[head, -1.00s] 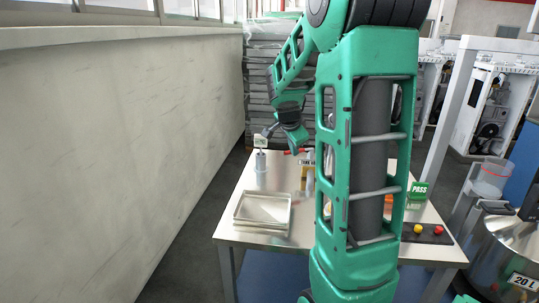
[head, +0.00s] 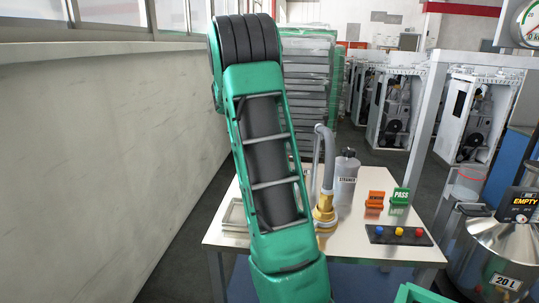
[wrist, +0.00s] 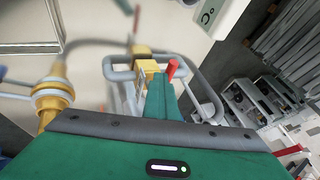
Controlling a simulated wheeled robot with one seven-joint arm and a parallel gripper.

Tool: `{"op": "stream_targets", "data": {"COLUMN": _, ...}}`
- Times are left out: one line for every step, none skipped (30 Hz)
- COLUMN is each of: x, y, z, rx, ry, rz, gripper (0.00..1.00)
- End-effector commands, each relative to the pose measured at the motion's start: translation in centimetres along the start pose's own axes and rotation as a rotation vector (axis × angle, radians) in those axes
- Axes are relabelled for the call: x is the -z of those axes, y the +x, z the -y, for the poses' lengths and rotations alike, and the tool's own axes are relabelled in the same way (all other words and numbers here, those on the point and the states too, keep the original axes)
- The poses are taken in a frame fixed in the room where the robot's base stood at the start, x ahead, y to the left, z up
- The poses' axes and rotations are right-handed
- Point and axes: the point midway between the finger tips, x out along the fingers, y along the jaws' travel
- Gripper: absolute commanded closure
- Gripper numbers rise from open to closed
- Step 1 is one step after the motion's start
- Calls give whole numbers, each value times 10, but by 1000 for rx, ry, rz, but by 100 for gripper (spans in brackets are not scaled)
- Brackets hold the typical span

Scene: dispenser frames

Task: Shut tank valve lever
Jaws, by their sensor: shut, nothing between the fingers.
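In the wrist view my gripper (wrist: 160,82) is shut, its green fingers together and empty. A red lever-like piece (wrist: 173,68) shows right beside the fingertips; I cannot tell whether they touch. A brass fitting (wrist: 143,52) lies just past the fingertips, beside a bent grey tube frame (wrist: 205,85). Another brass fitting with a ring (wrist: 52,92) is at the left. In the head view a brass fitting with a grey bent pipe (head: 325,205) stands on the table, right of my arm. My gripper and any red lever are hidden there.
The table (head: 350,242) also holds a grey bottle (head: 345,178), an orange sign (head: 375,199), a green PASS sign (head: 400,195) and a button panel (head: 398,235). A steel 20 L tank (head: 490,255) with an EMPTY display stands at the right. A wall is at the left.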

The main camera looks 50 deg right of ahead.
Motion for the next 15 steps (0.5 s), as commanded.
{"op": "stream_targets", "data": {"x": -1, "y": 0, "z": 2, "rx": 2, "ry": 3, "rz": 0, "gripper": 100}}
{"op": "stream_targets", "data": {"x": -1, "y": 0, "z": 3, "rx": 1, "ry": 5, "rz": -1, "gripper": 100}}
{"op": "stream_targets", "data": {"x": -1, "y": 1, "z": 3, "rx": 0, "ry": 8, "rz": -2, "gripper": 100}}
{"op": "stream_targets", "data": {"x": -1, "y": 1, "z": 4, "rx": 0, "ry": 9, "rz": -2, "gripper": 100}}
{"op": "stream_targets", "data": {"x": 0, "y": 1, "z": 4, "rx": 0, "ry": 10, "rz": -3, "gripper": 100}}
{"op": "stream_targets", "data": {"x": 0, "y": 1, "z": 4, "rx": 0, "ry": 11, "rz": -3, "gripper": 100}}
{"op": "stream_targets", "data": {"x": 0, "y": 1, "z": 4, "rx": 0, "ry": 12, "rz": -3, "gripper": 100}}
{"op": "stream_targets", "data": {"x": 0, "y": 1, "z": 5, "rx": 1, "ry": 12, "rz": -3, "gripper": 100}}
{"op": "stream_targets", "data": {"x": 0, "y": 1, "z": 5, "rx": 1, "ry": 12, "rz": -3, "gripper": 100}}
{"op": "stream_targets", "data": {"x": 0, "y": 1, "z": 5, "rx": 1, "ry": 12, "rz": -3, "gripper": 100}}
{"op": "stream_targets", "data": {"x": 0, "y": 1, "z": 5, "rx": 2, "ry": 12, "rz": -3, "gripper": 100}}
{"op": "stream_targets", "data": {"x": 1, "y": 1, "z": 5, "rx": 2, "ry": 12, "rz": -3, "gripper": 100}}
{"op": "stream_targets", "data": {"x": 1, "y": 1, "z": 6, "rx": 3, "ry": 12, "rz": -3, "gripper": 100}}
{"op": "stream_targets", "data": {"x": 1, "y": 1, "z": 6, "rx": 3, "ry": 12, "rz": -3, "gripper": 100}}
{"op": "stream_targets", "data": {"x": 1, "y": 1, "z": 6, "rx": 3, "ry": 12, "rz": -3, "gripper": 100}}
